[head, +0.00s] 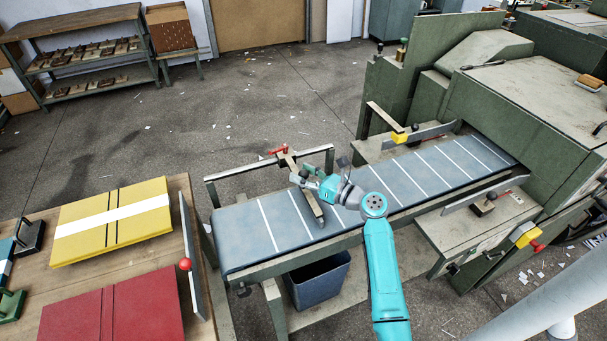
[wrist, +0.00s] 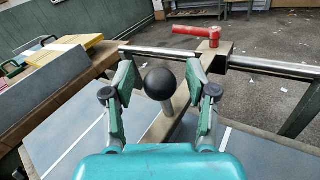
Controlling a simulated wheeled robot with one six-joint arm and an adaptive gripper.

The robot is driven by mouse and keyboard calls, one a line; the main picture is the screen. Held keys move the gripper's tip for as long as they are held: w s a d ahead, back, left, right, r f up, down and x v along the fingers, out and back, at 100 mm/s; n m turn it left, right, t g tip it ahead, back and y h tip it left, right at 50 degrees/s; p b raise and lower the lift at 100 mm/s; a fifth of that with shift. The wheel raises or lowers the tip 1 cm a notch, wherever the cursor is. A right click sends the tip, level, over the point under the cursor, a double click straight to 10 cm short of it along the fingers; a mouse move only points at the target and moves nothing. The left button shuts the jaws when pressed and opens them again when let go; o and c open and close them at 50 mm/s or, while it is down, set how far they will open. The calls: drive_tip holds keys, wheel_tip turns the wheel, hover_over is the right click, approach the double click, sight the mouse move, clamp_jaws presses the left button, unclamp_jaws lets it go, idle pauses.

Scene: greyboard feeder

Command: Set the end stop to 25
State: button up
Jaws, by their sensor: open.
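The end stop (head: 312,205) is a beige bar lying across the blue-grey belt, joined to a steel rail at the back. In the wrist view, the end stop's bar (wrist: 181,92) carries a black ball knob (wrist: 160,83) on a short grey post. A red clamp lever (wrist: 201,31) sits on top at the rail; it also shows in the head view (head: 278,150). My gripper (wrist: 163,76) is open, with one finger on each side of the knob and visible gaps to it. In the head view, my gripper (head: 306,178) is over the bar. I cannot read any scale number.
The belt (head: 380,185) with white cross lines runs right into a green machine (head: 525,100). The steel rail (wrist: 270,66) crosses behind the stop. A table with yellow (head: 112,220) and red boards (head: 115,310) stands left. A dark bin (head: 318,280) is below the belt.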

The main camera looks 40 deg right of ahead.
drive_tip(key=v, duration=1.2)
drive_tip(key=shift+s, duration=0.1)
idle(0.4)
